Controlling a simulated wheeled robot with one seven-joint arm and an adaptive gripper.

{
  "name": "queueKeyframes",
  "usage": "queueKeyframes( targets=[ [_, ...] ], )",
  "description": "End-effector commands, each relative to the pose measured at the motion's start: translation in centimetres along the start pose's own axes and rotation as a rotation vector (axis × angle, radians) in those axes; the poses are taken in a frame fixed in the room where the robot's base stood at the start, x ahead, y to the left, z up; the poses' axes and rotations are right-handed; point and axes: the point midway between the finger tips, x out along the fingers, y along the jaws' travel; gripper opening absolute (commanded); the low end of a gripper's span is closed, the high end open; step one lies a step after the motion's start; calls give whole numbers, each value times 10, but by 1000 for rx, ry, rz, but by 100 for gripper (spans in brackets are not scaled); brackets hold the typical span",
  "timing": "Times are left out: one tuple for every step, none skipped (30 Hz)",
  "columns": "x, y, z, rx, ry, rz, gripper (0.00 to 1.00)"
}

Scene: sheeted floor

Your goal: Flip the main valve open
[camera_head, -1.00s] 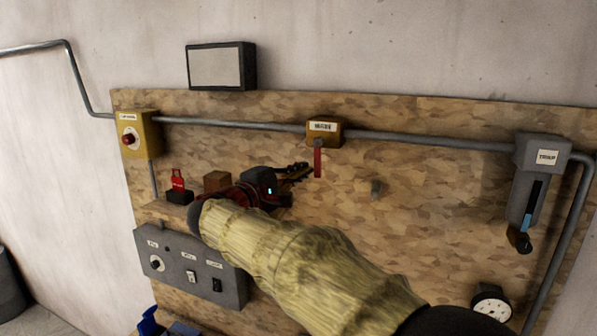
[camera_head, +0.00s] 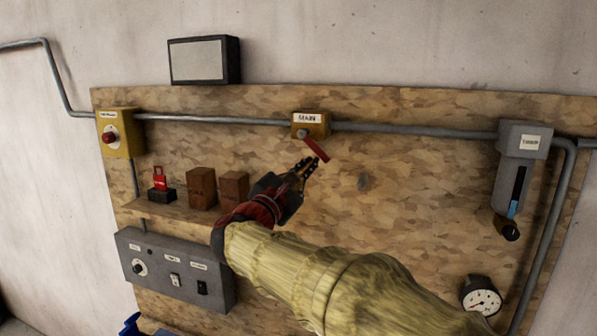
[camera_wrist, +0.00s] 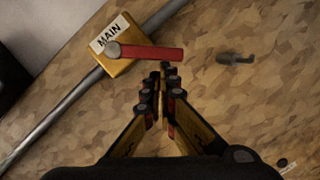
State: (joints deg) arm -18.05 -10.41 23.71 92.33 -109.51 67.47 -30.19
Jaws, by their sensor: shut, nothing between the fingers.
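The main valve is a yellow box labelled MAIN (camera_head: 311,124) on the upper pipe of the wooden board. Its red lever (camera_head: 317,150) slants down to the right from a round pivot. In the wrist view the red lever (camera_wrist: 152,54) reaches from the pivot on the yellow box (camera_wrist: 118,60) across the front of my fingers. My gripper (camera_head: 311,164) is shut and empty, its tips just below the lever. In the wrist view the fingertips (camera_wrist: 163,72) are close together near the lever's underside; whether they touch it I cannot tell.
A grey peg (camera_head: 363,183) sticks out right of the valve. Brown blocks (camera_head: 202,187) and a red switch (camera_head: 160,180) sit on a small shelf at left. A grey unit (camera_head: 520,165) hangs at right, with a gauge (camera_head: 482,297) below. The board between valve and grey unit is mostly clear.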

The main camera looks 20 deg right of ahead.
Motion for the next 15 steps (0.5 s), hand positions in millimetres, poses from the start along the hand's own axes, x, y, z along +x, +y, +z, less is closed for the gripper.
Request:
queueKeyframes(
  targets=[
    [1,-3,6,-42,-5,10,0],
    [2,-4,7,-69,-4,17,0],
    [2,-5,10,-105,-4,26,0],
    [2,-6,12,-133,-5,34,0],
    [3,-7,13,-161,-4,40,0],
    [4,-8,16,-197,-4,49,0],
    [4,-9,18,-225,-5,56,0],
    [5,-9,20,-251,-5,62,0],
    [5,-10,22,-286,-4,71,0],
    [6,-11,24,-312,-4,78,0],
    [6,-11,26,-338,-5,84,0],
    [7,-12,28,-370,-5,92,0],
    [7,-12,30,-392,-5,98,0],
    [7,-13,31,-415,-5,103,0],
    [8,-13,33,-444,-5,111,0]
  ],
)
